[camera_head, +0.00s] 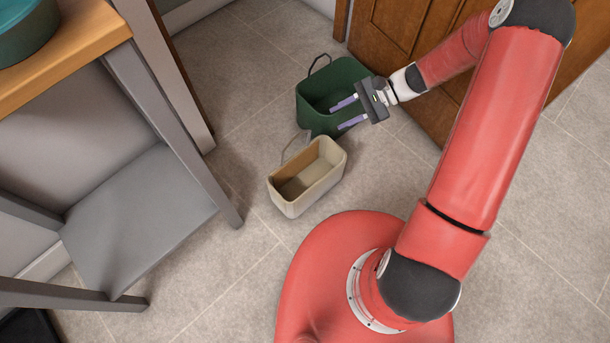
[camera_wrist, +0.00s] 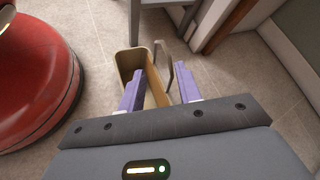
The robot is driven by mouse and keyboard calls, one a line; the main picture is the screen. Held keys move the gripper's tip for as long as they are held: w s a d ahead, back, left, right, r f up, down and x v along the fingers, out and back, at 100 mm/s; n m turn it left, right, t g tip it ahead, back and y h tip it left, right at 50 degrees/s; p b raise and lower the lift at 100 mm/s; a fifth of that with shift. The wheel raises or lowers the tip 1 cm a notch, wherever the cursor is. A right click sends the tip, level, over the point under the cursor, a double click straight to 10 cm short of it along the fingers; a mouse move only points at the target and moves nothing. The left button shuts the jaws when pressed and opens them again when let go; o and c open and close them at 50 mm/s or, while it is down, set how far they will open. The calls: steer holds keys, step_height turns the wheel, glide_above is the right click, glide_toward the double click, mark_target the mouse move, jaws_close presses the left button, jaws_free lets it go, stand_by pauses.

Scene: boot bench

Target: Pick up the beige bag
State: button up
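The beige bag (camera_head: 296,192) is an open-topped, box-shaped bag with a thin raised handle, standing on the tiled floor left of my base in the head view. In the wrist view the beige bag (camera_wrist: 126,64) lies ahead of the fingers, its handle upright at its right side. My gripper (camera_head: 341,113) is above and to the upper right of the bag, over the green bag, in the head view. Its two purple fingers (camera_wrist: 160,88) are spread apart with nothing held between them. They partly cover the near part of the beige bag in the wrist view.
A green bag (camera_head: 315,118) with a dark handle stands just behind the beige bag. A wooden door or cabinet (camera_head: 400,40) is at the back. A grey bench with a low shelf (camera_head: 140,215) stands at the left. Tiled floor is clear between bench and bags.

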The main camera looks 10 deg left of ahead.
steer(key=w+a+f+m+t+y+b, duration=0.1)
steer(key=a+f+m+t+y, duration=0.2)
steer(key=f, duration=0.5)
steer(key=w+f+m+t+y, duration=0.1)
steer(key=f+m+y, duration=0.2)
steer(key=f+m, duration=0.3)
steer(key=a+f+n, duration=0.1)
steer(key=a, duration=0.7)
steer(key=shift+f, duration=0.15)
steer(key=shift+c, duration=0.4)
jaws_close()
